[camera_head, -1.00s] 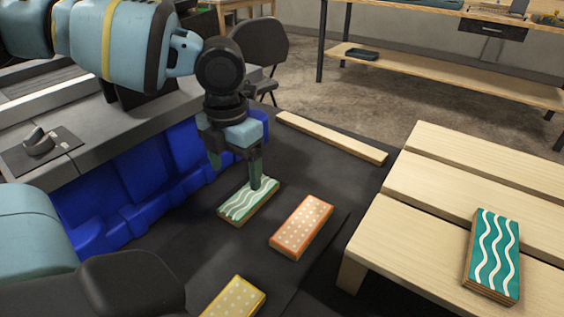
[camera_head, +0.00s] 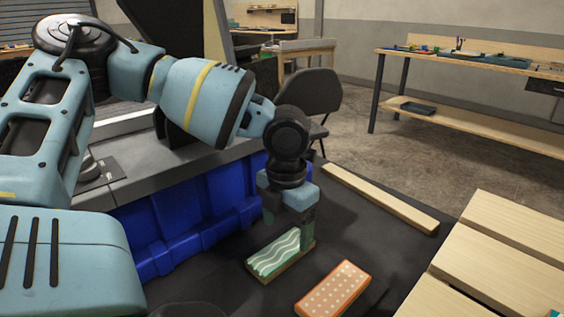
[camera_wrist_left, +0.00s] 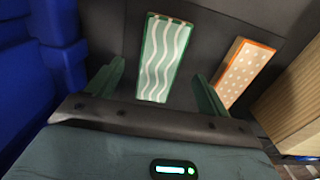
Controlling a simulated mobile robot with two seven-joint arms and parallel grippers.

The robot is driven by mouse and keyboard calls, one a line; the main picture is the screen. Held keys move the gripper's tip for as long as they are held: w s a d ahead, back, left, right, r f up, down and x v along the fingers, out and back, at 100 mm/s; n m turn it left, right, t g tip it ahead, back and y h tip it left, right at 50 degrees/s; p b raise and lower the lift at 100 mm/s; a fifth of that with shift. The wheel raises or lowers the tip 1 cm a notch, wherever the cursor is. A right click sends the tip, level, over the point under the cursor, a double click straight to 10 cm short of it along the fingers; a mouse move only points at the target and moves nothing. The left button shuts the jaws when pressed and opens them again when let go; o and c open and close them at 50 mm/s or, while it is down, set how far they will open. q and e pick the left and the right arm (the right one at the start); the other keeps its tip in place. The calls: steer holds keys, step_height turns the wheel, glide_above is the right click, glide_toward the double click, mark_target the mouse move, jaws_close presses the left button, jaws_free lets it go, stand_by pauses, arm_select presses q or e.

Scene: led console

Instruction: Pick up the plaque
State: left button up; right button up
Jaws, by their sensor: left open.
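A green plaque with white wavy stripes (camera_head: 274,254) lies flat on the dark surface, below my left gripper (camera_head: 288,236) in the head view. My left gripper is open and empty, pointing down, one finger close to the plaque's right end. In the left wrist view the green plaque (camera_wrist_left: 163,58) lies ahead between the two spread fingers of my left gripper (camera_wrist_left: 160,70). Whether a finger touches it I cannot tell. An orange plaque with white dots (camera_head: 333,290) lies to its right, and also shows in the wrist view (camera_wrist_left: 243,72). My right gripper is not in view.
A blue bin (camera_head: 190,225) stands close on the left. A slatted wooden platform (camera_head: 500,265) is at the right, with a teal corner (camera_head: 556,313) at the picture's edge. A wooden strip (camera_head: 380,198) lies behind the plaques. Dark floor lies between them.

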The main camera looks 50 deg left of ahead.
mark_target(286, 247)
arm_select(q)
step_height(286, 247, down, 4)
steer(key=shift+b, duration=0.6)
steer(key=shift+f, duration=0.2)
steer(key=c, duration=1.1)
steer(key=shift+r, duration=0.2)
